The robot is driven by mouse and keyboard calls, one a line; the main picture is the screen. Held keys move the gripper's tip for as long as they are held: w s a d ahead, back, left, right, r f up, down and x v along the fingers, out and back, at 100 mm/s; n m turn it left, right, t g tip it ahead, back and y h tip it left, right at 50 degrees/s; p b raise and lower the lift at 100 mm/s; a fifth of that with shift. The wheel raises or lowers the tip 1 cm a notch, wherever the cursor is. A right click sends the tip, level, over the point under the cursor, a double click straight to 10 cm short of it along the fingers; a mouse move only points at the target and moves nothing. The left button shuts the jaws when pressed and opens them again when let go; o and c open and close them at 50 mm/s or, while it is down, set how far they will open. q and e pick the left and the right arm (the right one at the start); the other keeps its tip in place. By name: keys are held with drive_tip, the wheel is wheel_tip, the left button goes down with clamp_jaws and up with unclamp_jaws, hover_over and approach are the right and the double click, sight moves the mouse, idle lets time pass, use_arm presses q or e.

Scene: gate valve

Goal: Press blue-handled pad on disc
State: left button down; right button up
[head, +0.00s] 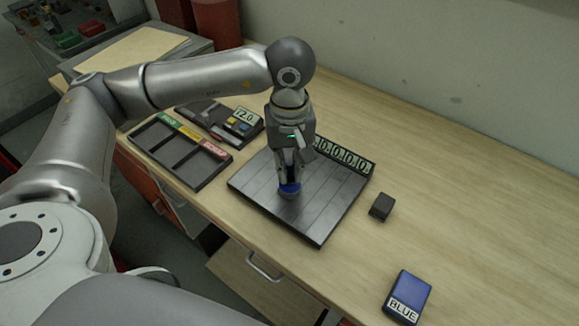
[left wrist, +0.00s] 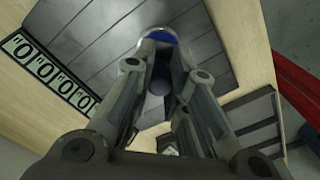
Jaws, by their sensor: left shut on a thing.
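My left gripper (head: 288,180) points down over the dark slatted plate (head: 325,205) on the bench. In the left wrist view, the gripper (left wrist: 165,75) reaches toward the plate (left wrist: 95,40), with a blue and silver round edge of the pad (left wrist: 158,36) beyond the fingertips. I cannot make out a separate disc; it may be hidden under the pad. My right gripper is not in view.
A number strip (head: 343,156) runs along the plate's back edge. A tray with coloured labels (head: 180,152) and a device reading 72.0 (head: 243,122) stand left of it. A small black block (head: 381,207) and a blue box marked BLUE (head: 407,296) lie right.

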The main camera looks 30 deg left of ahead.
use_arm(q)
drive_tip(key=shift+r+p, duration=0.8)
drive_tip(key=shift+r, duration=1.5)
